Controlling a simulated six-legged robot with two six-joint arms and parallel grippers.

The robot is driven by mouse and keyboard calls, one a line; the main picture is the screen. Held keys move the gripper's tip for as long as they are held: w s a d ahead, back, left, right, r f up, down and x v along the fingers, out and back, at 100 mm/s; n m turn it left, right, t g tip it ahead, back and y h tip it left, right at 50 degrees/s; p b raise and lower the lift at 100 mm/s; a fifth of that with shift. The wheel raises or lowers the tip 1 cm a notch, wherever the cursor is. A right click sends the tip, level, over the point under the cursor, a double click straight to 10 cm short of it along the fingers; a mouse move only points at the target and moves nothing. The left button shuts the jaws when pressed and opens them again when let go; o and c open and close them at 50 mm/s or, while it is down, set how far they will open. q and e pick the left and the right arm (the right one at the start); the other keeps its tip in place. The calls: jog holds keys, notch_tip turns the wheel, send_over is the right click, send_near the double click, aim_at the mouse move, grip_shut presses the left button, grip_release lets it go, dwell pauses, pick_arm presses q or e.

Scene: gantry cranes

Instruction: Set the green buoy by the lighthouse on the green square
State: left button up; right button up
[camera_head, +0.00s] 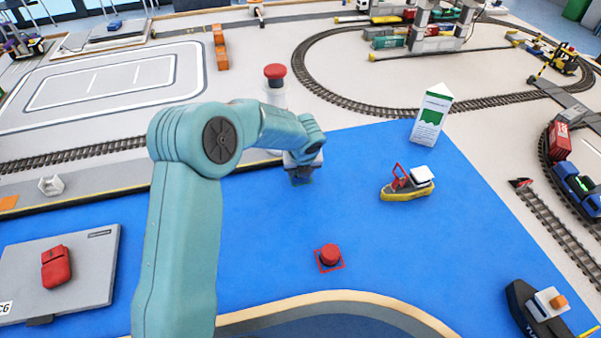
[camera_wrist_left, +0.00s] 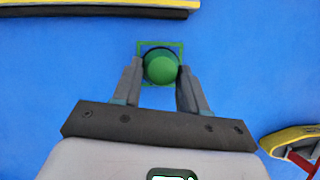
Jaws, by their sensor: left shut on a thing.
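The green buoy (camera_wrist_left: 161,68) is between the fingers of my left gripper (camera_wrist_left: 160,82), which is shut on it. The green square (camera_wrist_left: 146,47) is an outline on the blue mat, and in the wrist view the buoy overlaps it. I cannot tell whether the buoy touches the mat. In the head view my left gripper (camera_head: 301,178) is low over the mat, with a bit of green below it, in front of the lighthouse (camera_head: 274,77) with its red top. My arm hides part of the lighthouse. My right gripper is not in view.
A red buoy (camera_head: 330,255) stands on a red square nearer to me. A yellow and white boat (camera_head: 408,185) is to the right of my gripper. A white and green milk-carton-like sign (camera_head: 432,115) stands at the mat's back edge. A quay edge (camera_wrist_left: 95,10) runs behind.

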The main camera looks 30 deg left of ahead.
pick_arm(q)
jog(key=shift+w+f, duration=0.1)
jog(key=shift+f, duration=0.6)
jog(key=shift+f, duration=0.1)
jog(key=o, duration=1.1)
jog(key=shift+c, duration=0.2)
